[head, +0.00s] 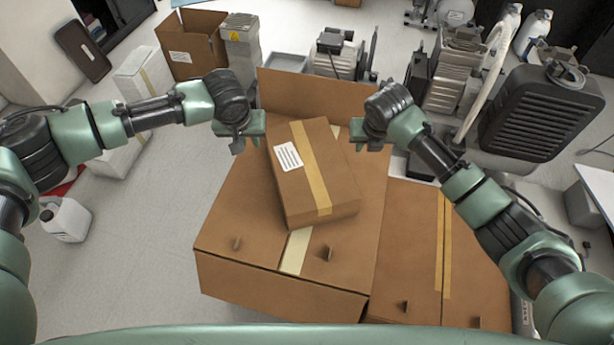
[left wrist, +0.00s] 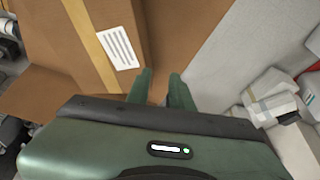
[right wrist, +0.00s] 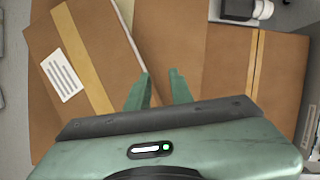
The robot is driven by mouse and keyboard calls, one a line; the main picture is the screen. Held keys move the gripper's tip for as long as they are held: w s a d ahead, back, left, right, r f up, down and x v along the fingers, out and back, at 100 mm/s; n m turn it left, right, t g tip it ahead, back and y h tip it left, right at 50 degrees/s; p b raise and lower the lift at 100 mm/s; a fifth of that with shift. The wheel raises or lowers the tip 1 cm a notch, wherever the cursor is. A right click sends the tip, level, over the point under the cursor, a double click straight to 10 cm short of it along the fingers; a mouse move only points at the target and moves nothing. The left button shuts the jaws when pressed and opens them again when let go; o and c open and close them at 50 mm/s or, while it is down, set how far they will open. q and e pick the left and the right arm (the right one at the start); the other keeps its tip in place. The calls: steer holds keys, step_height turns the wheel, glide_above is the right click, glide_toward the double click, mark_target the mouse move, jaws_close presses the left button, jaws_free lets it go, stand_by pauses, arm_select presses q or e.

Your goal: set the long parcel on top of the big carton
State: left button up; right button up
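The long parcel (head: 315,172) is a brown box with a tan tape strip and a white label. It lies turned at a slight angle on top of the big carton (head: 225,225), which has a pale tape strip. The parcel also shows in the left wrist view (left wrist: 110,70) and the right wrist view (right wrist: 85,60). My left gripper (head: 250,138) is open and empty, just left of the parcel's far end. My right gripper (head: 370,142) is open and empty, to the right of the parcel and apart from it. The parcel's underside is hidden.
A second taped carton (head: 410,250) stands against the right side of the big carton. A raised brown flap (head: 310,95) stands behind the parcel. An open box (head: 190,45), compressors (head: 455,75) and a black ribbed unit (head: 540,110) stand farther back.

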steer(key=shift+v, duration=2)
